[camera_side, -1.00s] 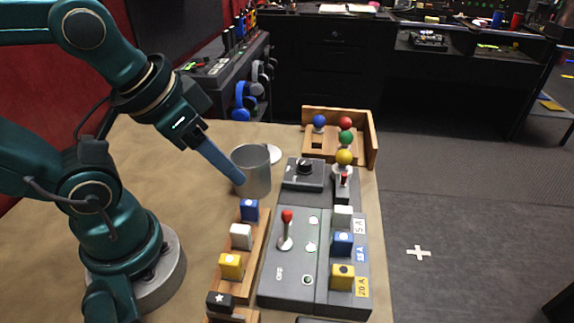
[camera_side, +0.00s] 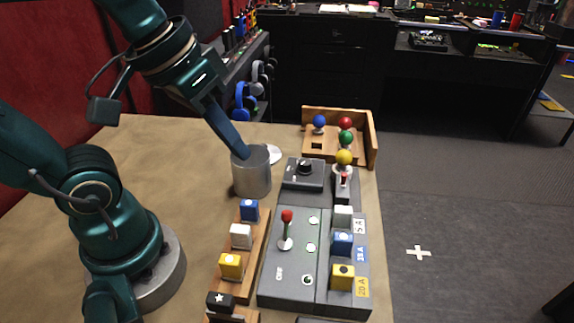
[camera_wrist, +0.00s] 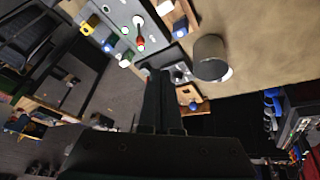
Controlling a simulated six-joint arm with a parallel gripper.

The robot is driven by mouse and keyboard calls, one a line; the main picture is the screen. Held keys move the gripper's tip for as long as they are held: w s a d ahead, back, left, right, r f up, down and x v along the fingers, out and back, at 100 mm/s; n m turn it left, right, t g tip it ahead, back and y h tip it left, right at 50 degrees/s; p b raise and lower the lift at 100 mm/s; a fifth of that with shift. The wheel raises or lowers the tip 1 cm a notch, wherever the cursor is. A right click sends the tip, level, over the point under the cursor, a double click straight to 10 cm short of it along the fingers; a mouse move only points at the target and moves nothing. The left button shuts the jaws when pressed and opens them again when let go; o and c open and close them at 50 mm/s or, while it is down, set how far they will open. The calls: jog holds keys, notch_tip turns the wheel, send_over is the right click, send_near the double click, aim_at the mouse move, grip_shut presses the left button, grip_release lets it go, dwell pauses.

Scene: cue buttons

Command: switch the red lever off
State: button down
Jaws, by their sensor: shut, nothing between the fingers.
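The red lever (camera_side: 287,216) has a red ball knob on a pale stem and stands on a grey panel (camera_side: 290,292). An "OFF" label is on the panel below the lever's base in the side view. Its knob stands above the base in that picture; the exact tilt is hard to tell. In the wrist view the red lever (camera_wrist: 140,40) shows beyond the fingertips, on the panel (camera_wrist: 118,12). My gripper (camera_side: 243,153) is shut and empty, by the far rim of the metal cup and well apart from the lever. Its dark fingers also show in the wrist view (camera_wrist: 160,76).

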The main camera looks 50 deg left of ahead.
aim_at(286, 226)
jog(key=w+f+n+g+h, duration=0.1)
jog(key=w+f+n+g, duration=0.1)
jog(key=w, duration=0.8)
jog(key=shift+w+d+f+n+g+h, duration=0.25)
jog(key=shift+d+f+g, duration=0.25)
jog(key=shift+g, duration=0.9)
jog(key=f, duration=0.3)
jog(key=d+f, duration=0.1)
jog(key=f, duration=0.2)
jog(key=d+f, duration=0.1)
jog(key=f, duration=0.3)
jog(key=shift+s+d+r, duration=0.15)
jog(key=shift+s+r, duration=0.2)
jog(key=shift+s, duration=0.25)
jog(key=shift+s+d+r, duration=0.15)
jog(key=shift+s+r, duration=0.15)
jog(key=shift+s, duration=0.25)
jog(key=shift+s+d+r, duration=0.15)
jog(key=shift+s+r, duration=0.1)
jog(key=shift+s, duration=0.35)
